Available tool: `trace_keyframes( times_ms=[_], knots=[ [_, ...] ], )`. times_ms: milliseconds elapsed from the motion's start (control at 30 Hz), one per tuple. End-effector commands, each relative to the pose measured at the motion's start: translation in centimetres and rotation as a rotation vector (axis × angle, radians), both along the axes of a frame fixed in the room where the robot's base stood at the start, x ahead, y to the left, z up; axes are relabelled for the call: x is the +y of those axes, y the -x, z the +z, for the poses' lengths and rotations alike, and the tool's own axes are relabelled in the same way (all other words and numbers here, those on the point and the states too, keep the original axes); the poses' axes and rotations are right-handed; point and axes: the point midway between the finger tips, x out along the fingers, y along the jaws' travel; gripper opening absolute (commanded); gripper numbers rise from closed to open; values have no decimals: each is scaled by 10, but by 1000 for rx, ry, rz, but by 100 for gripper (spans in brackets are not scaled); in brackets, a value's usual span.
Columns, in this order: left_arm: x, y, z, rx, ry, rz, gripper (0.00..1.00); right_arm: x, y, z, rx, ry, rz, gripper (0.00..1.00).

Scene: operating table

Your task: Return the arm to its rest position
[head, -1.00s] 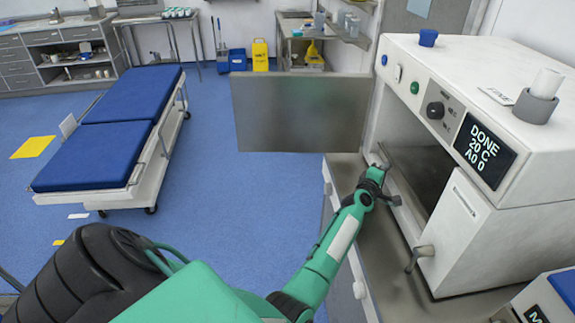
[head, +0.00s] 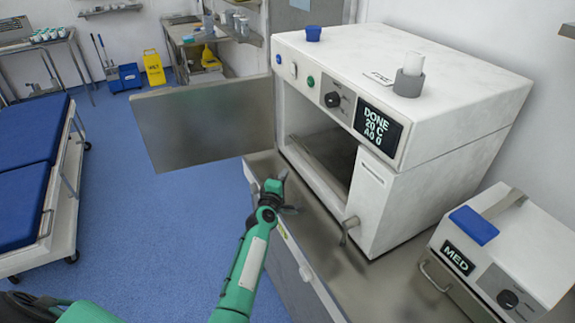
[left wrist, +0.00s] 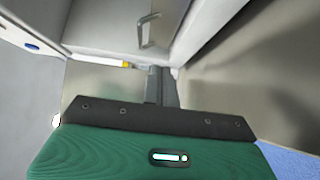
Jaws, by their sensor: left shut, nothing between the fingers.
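My left arm comes up from the bottom of the head view. My left gripper (head: 281,179) is at the front edge of the steel counter, in front of the open white machine (head: 427,62). In the left wrist view the fingers (left wrist: 161,88) are together with nothing between them. The machine's door (head: 205,125) stands swung open to the left of the gripper. The machine's screen (head: 378,127) reads "DONE 20 C A0 0". My right gripper is in neither view.
The steel counter (head: 300,222) runs under the machine, with drawers below. A smaller box marked MED (head: 458,258) stands at the right. A blue bed (head: 25,205) stands at the left; blue floor between is clear.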

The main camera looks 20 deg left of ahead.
Motion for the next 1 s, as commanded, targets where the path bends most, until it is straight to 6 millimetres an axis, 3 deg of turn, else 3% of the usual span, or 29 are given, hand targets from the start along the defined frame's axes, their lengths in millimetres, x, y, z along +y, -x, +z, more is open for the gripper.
trace_keyframes(
  times_ms=[167,400,567,667,767,1000],
  knots=[
    [-1,18,0,0,0,1,0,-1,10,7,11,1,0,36],
    [-2,25,0,0,-3,-1,0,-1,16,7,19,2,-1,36],
    [-15,44,-7,51,-113,-80,0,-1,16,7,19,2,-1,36],
    [-34,77,-19,131,-287,-200,0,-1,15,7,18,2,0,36],
    [-56,124,-34,240,-502,-351,0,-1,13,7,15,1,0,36],
    [-84,258,-66,523,-977,-698,0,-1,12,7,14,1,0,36]
  ],
)
